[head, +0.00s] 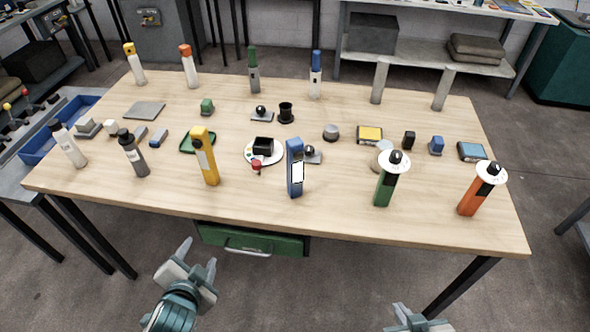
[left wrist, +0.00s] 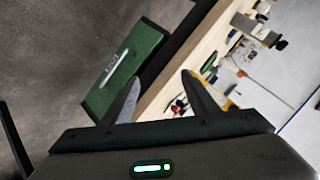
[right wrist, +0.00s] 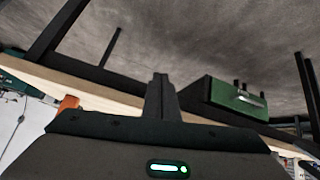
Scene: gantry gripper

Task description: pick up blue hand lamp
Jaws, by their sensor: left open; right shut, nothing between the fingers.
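The blue hand lamp (head: 295,168) stands upright near the front edge of the wooden table, about the middle, with a white panel on its front. My left gripper (head: 200,250) is open and empty, in front of the table and below its top, to the left of the lamp. Its fingers also show in the left wrist view (left wrist: 160,95). My right gripper (head: 418,316) is only partly in the head view, low in front of the table. In the right wrist view its fingers (right wrist: 160,85) are together with nothing between them.
A yellow lamp (head: 204,157) stands left of the blue one, and a green lamp (head: 386,185) with a white disc stands to the right. A white plate (head: 250,158) with small items lies just behind. A green drawer (head: 250,240) hangs under the front edge of the table (head: 340,228).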

